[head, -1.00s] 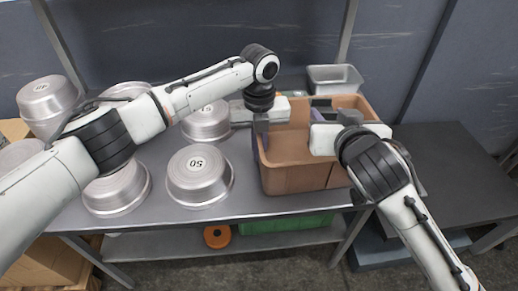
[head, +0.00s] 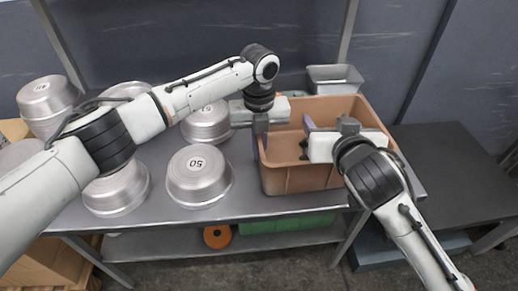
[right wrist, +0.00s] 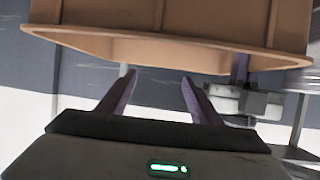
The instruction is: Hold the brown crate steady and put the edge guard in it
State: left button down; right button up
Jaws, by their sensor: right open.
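The brown crate (head: 300,180) stands upright on the grey table, right of the pans. My left gripper (head: 261,138) is at the crate's left wall, its purple fingers closed on the rim. My right gripper (head: 306,136) is over the right part of the crate's opening, with its fingers apart and nothing seen between them. In the right wrist view the crate (right wrist: 180,22) fills the top, above my open purple fingers (right wrist: 157,92). I cannot make out the edge guard in either view; the arms hide part of the crate's inside.
Several metal pans, one of them marked 50 (head: 199,176), stand left of the crate. A grey metal tin (head: 335,79) is behind it. An orange round item (head: 217,236) and a green bin (head: 290,224) are on the lower shelf. A dark table (head: 460,165) at the right is bare.

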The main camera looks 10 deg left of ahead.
jog(key=v, duration=1.2)
pick_arm(q)
jog(key=c, duration=1.9)
grip_release()
notch_tip(320, 180, up, 12)
jog(key=shift+r, duration=0.1)
